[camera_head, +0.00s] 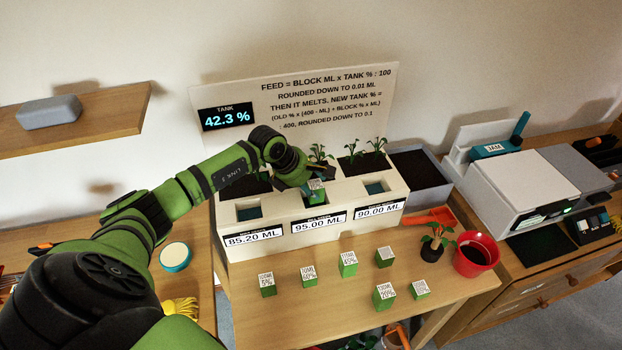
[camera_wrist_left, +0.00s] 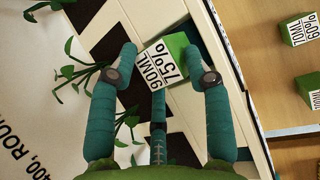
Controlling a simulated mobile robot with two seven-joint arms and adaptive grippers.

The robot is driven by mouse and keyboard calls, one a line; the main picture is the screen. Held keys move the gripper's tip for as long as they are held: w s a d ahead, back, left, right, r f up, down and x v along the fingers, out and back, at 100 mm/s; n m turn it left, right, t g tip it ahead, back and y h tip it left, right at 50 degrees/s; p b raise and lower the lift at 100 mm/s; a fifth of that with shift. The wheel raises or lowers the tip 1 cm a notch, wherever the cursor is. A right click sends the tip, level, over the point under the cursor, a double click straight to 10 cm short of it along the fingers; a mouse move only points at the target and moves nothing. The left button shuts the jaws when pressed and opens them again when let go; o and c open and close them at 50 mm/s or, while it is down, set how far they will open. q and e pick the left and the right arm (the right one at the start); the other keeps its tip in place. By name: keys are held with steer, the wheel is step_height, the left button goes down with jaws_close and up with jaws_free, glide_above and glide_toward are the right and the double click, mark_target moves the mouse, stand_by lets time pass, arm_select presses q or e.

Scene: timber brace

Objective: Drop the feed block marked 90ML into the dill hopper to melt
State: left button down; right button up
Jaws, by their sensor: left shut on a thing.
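The feed block marked 90ML 75% (camera_wrist_left: 165,63) is green with a white label face. My left gripper (camera_wrist_left: 160,58) is shut on it. In the head view the left gripper (camera_head: 309,183) comes in from the left and holds the block (camera_head: 316,185) over the middle opening of the white hopper unit (camera_head: 310,235). Whether the block is still above the opening or partly in it, I cannot tell. The unit has three openings, with displays reading 85.20 ML, 95.00 ML and 90.00 ML from left to right. Their small name labels are too small to read. My right gripper is not in view.
Several other green feed blocks (camera_head: 348,263) stand on the table in front of the unit. A red pot (camera_head: 476,255) and a small potted plant (camera_head: 435,242) stand at right. Seedlings (camera_head: 353,157) grow behind the openings. The tank display (camera_head: 227,117) reads 42.3 %.

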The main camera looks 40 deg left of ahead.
arm_select(q)
steer(key=shift+s+f, duration=0.1)
steer(key=shift+f, duration=0.4)
steer(key=shift+a, duration=0.1)
steer(key=shift+c, duration=2.3)
jaws_free()
steer(key=v, duration=1.2)
